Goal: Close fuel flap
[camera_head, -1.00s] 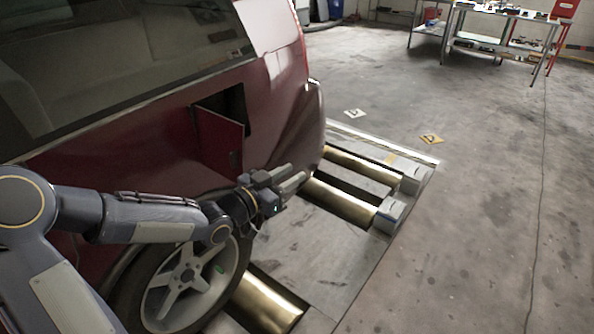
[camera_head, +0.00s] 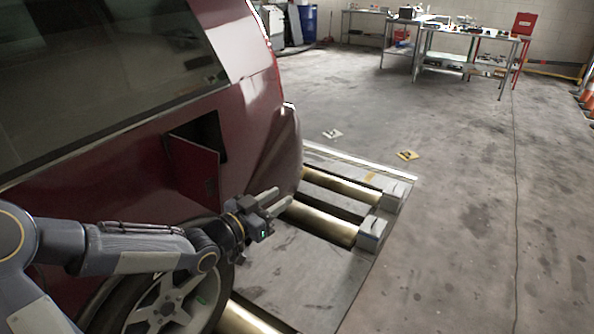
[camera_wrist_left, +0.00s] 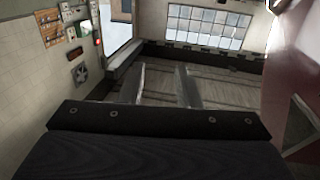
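The fuel flap (camera_head: 193,168) is a dark red panel on the side of a red car (camera_head: 110,160). It stands open, swung out from a dark square opening (camera_head: 208,132) in the body. My left gripper (camera_head: 281,202) is to the right of the flap and lower in the head view, apart from it, above the rear wheel's right side. In the left wrist view its two fingers (camera_wrist_left: 164,87) are parted with nothing between them. Red bodywork (camera_wrist_left: 297,70) shows at that view's right edge. My right gripper is not in view.
The rear wheel (camera_head: 165,305) sits by metal rollers (camera_head: 322,222) set in the floor plate. Grey blocks (camera_head: 371,234) stand at the roller ends. Workbenches (camera_head: 470,62) are far back.

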